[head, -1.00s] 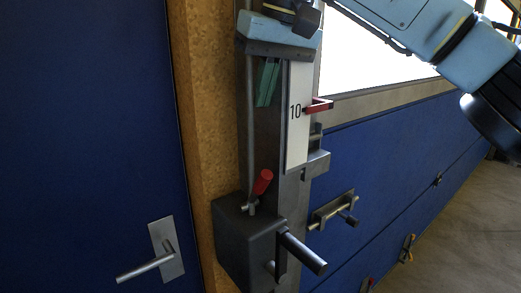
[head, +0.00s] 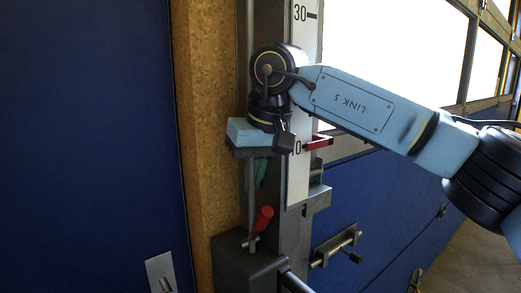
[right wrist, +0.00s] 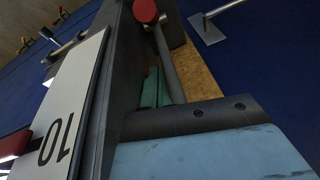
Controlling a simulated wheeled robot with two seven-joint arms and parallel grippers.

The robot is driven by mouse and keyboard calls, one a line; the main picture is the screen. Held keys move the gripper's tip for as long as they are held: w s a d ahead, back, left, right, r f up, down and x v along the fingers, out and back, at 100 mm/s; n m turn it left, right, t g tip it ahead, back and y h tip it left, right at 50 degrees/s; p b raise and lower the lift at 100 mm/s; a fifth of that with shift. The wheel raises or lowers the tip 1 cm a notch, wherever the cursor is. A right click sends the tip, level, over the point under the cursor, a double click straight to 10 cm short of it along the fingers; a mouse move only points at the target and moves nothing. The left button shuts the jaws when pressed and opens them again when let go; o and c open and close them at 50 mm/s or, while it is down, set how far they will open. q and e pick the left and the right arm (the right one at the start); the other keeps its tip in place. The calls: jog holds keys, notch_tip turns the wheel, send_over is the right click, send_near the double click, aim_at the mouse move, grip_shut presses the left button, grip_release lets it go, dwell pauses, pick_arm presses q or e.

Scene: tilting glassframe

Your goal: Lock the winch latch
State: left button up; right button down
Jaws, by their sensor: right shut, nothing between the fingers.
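The winch is a dark box (head: 248,262) at the foot of a grey post. A latch lever with a red grip (head: 264,218) stands tilted to the right on its top. The red grip also shows end-on at the top of the right wrist view (right wrist: 146,10). My right gripper (head: 260,174) points down beside the post, above the lever and apart from it. Its green fingers (right wrist: 155,88) are shut and empty. In the head view they are partly hidden under the gripper body. My left gripper is not in view.
A white scale (head: 300,90) with a red pointer (head: 320,142) runs up the post, close right of my gripper. A vertical rod (head: 250,190) stands beside the fingers. A crank (head: 296,283) juts from the winch, cut by the frame edge. A blue door (head: 90,140) is at left.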

aim_at(258, 226)
jog(key=shift+s+d+f, duration=0.25)
jog(key=shift+s+f, duration=0.05)
jog(key=shift+s, duration=0.25)
jog(key=shift+s+d+f, duration=0.2)
jog(key=shift+s+f, duration=0.1)
jog(key=shift+s, duration=0.25)
jog(key=shift+s+d+f, duration=0.25)
jog(key=shift+s+f, duration=0.05)
jog(key=shift+s, duration=0.25)
